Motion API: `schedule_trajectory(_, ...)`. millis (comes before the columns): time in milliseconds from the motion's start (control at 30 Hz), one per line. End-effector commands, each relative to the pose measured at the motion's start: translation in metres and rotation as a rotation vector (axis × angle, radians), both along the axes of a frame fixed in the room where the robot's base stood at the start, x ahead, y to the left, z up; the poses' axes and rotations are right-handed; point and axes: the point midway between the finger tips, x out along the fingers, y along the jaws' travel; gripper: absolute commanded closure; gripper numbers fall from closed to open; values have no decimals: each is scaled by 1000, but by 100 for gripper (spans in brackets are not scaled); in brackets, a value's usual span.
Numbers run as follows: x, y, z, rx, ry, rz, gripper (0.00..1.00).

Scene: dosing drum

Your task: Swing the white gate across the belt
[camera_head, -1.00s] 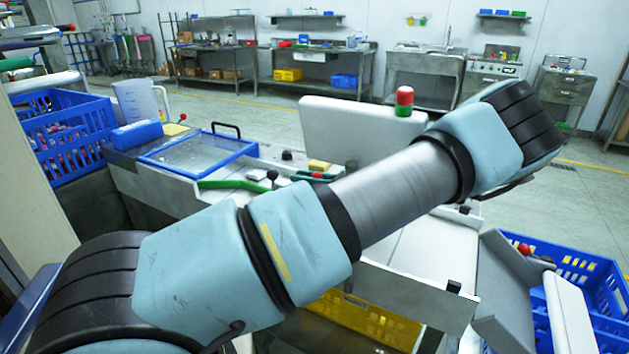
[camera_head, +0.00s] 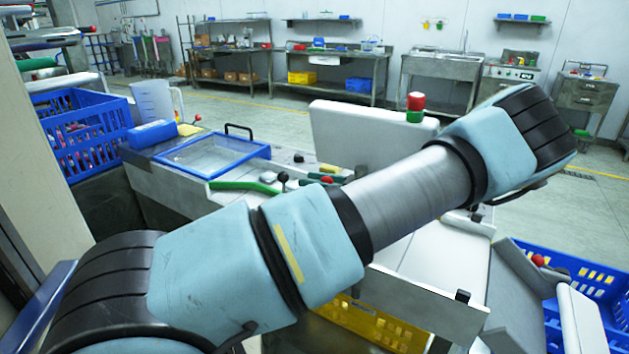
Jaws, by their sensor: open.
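A white flat panel (camera_head: 583,325), which looks like the gate, stands at the lower right. It points along the side of the belt rather than across it. A red ball knob (camera_head: 538,260) shows just beyond it. The pale belt (camera_head: 447,255) runs behind my arm at the right of the machine, and the arm hides part of it. My arm crosses the picture from lower left to upper right. My gripper is not visible, so its place relative to the gate cannot be seen.
A blue crate (camera_head: 608,312) stands beside the panel at the right. A yellow crate (camera_head: 372,325) is under the belt. A blue-framed window (camera_head: 212,155), a green handle (camera_head: 243,187) and a red-and-green lamp (camera_head: 415,107) are on the machine. Open floor lies behind.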

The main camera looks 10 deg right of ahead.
Motion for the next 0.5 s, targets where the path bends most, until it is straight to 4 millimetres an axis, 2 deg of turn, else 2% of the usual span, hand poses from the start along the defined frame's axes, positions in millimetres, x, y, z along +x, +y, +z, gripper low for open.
schedule_trajectory(133, -2, -5, -1, 0, 0, -1, 31)
schedule_trajectory(233, -8, -16, -3, -1, 1, -2, 31)
schedule_trajectory(500, -33, -63, -4, -3, 0, -3, 31)
